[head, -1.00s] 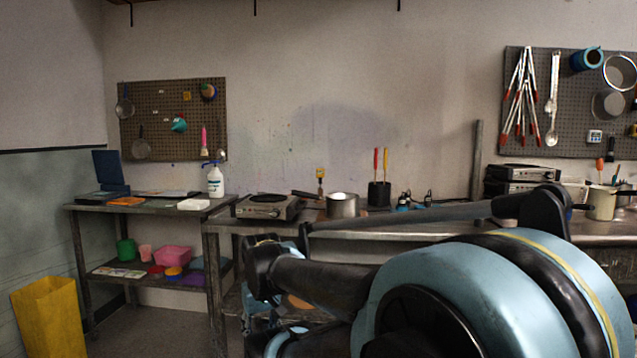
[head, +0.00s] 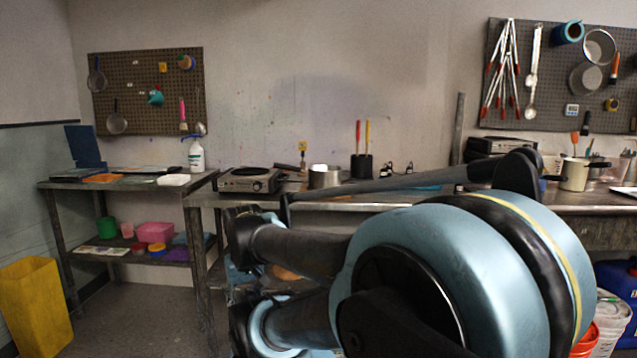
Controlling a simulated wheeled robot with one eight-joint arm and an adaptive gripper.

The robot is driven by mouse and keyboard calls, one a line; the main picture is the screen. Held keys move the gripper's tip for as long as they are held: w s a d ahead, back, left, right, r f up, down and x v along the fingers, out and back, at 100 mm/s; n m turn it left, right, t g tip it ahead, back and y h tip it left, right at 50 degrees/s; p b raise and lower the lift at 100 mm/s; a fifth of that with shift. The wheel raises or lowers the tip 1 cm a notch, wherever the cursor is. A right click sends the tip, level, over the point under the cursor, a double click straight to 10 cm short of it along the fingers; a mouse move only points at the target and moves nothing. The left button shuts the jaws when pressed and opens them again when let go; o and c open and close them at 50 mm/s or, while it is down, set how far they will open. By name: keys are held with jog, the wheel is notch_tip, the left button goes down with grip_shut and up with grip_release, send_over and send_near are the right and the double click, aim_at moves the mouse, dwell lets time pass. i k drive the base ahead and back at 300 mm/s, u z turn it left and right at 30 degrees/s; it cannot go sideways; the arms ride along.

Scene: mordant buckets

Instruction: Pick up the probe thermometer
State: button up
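I cannot pick out the probe thermometer for certain. A black cup (head: 361,167) on the back counter holds upright sticks with red and yellow handles. A small yellow-topped item (head: 303,147) stands near the wall to its left. A small white device with a dark display (head: 572,110) hangs on the right pegboard. These are too small to identify surely. My blue and black arm fills the lower middle and right, hiding part of the counter front. My gripper's fingers cannot be made out.
The metal counter (head: 440,198) runs along the wall with a hotplate (head: 249,180), a pot (head: 324,177) and a cream pot (head: 574,175). A lower table (head: 130,183) stands left. A yellow bin (head: 35,305) is at far left. Buckets (head: 608,320) stand lower right. Floor at left is clear.

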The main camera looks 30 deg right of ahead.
aim_at(301, 145)
jog(key=z, duration=3.05)
jog(key=k, duration=0.65)
jog(key=u, duration=1.95)
